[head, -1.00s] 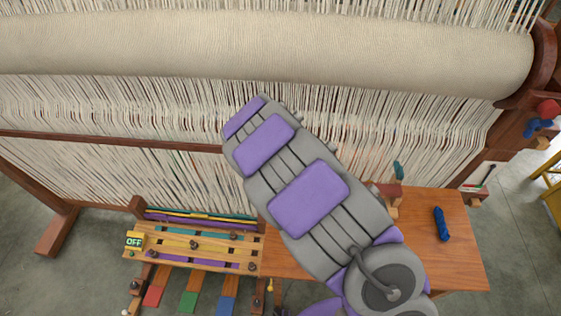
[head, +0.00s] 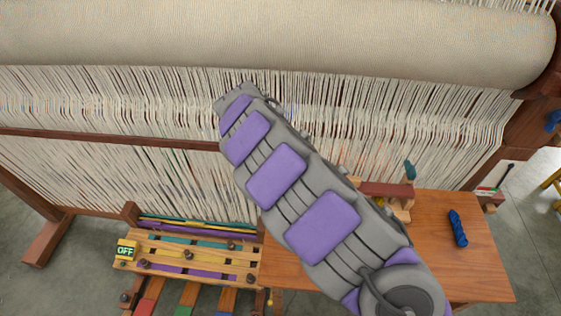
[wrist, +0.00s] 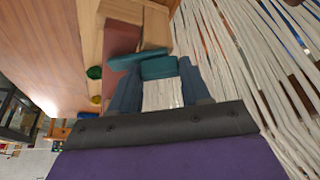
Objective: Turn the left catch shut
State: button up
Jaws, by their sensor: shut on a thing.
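In the wrist view, my gripper (wrist: 158,80) has its two blue-grey fingers on either side of a teal catch (wrist: 158,67), shut on it. The catch is by a dark red bar (wrist: 118,45) and a pale wooden block (wrist: 155,28). I cannot tell how far the catch is turned. In the head view, the red bar (head: 385,188) shows beside my arm, with another teal catch (head: 410,169) standing up at its right end. My gripper and the held catch are hidden behind my arm there.
A wooden table (head: 470,270) carries a blue skein (head: 458,228). Loom threads (head: 400,110) stand close behind. A slotted wooden board (head: 190,255) with an OFF sign (head: 125,250) is at the lower left. Green (wrist: 94,72) and yellow (wrist: 96,99) round pieces sit near the bar.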

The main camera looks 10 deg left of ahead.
jog(key=shift+a+m, duration=0.1)
jog(key=shift+m, duration=0.2)
jog(key=o, duration=1.1)
jog(key=shift+w+a, duration=0.1)
jog(key=shift+c, duration=0.2)
jog(key=shift+r, duration=0.3)
jog(key=p+v, duration=0.3)
jog(key=v, duration=1.3)
jog(key=shift+a+r, duration=0.25)
jog(key=shift+r, duration=0.05)
